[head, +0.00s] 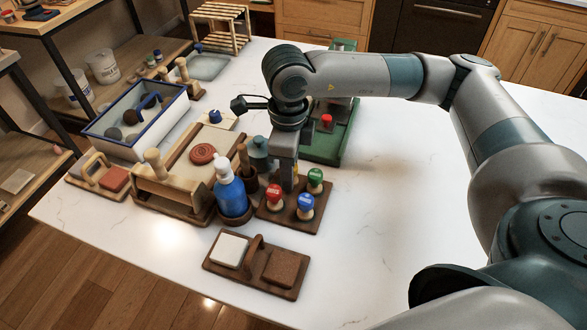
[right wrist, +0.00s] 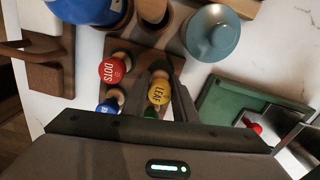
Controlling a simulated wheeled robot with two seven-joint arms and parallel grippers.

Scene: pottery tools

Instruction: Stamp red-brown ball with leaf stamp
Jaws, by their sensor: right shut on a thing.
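The yellow leaf stamp (right wrist: 159,92), lettered LEAF, stands between the fingers of my right gripper (right wrist: 163,97) in the right wrist view. My right gripper (head: 288,176) is shut on it, over the brown stamp stand (head: 291,222). In the head view the gripper hides the stamp. I cannot tell whether the stamp is still seated in the stand. The red-brown ball (head: 203,153) looks like a flattened round piece on the wooden board, left of the gripper. Its surface marks are too small to read. My left gripper is not in view.
Red (head: 274,191), blue (head: 306,201) and green (head: 315,177) stamps stand close around the gripper. A blue bottle (head: 231,190) and a teal-lidded pot (head: 259,150) are to its left. A green tray (head: 335,145) lies behind. The table's right side is clear.

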